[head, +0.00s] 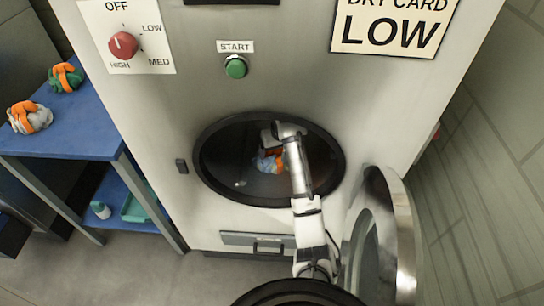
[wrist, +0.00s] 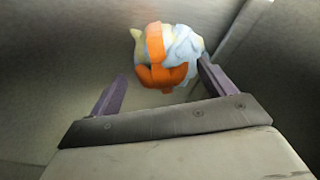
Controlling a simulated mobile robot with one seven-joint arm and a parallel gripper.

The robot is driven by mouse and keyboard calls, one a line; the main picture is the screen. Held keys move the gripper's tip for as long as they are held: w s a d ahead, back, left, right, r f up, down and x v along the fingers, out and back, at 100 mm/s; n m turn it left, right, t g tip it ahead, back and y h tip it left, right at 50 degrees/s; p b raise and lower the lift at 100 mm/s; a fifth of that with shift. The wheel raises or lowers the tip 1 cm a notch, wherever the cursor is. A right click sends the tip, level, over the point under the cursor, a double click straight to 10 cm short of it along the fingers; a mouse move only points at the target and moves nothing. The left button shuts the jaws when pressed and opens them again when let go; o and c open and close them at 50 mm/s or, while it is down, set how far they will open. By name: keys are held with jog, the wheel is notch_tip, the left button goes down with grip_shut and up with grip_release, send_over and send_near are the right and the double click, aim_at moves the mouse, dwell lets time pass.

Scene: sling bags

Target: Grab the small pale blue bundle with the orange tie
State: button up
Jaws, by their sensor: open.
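The small pale blue bundle (head: 263,165) with its orange tie lies inside the dryer drum (head: 237,182), partly covered by my arm. In the wrist view the bundle (wrist: 184,42) shows the orange band across it, with a pale yellow bit at its left side. My gripper (wrist: 162,72) is open, its two purple fingers spread. The bundle lies ahead of the fingers, toward the right one, whose tip overlaps its lower right edge; I cannot tell if they touch. Nothing is held between the fingers.
The dryer's round door (head: 383,240) stands open at the right of the opening. A blue shelf table (head: 75,125) at the left holds a grey-and-orange bundle (head: 28,117) and a green-and-orange bundle (head: 66,78). The opening's dark rim (head: 202,165) surrounds my arm.

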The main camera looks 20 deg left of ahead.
jog(key=shift+w+a+r, duration=0.1)
jog(key=shift+w+a, duration=0.65)
jog(key=shift+w, duration=0.35)
jog(key=shift+w+a+f+p, duration=0.2)
jog(key=shift+f+p, duration=0.15)
jog(key=shift+f, duration=0.3)
jog(key=shift+c, duration=0.2)
jog(key=shift+d, duration=0.1)
jog(key=c, duration=1.5)
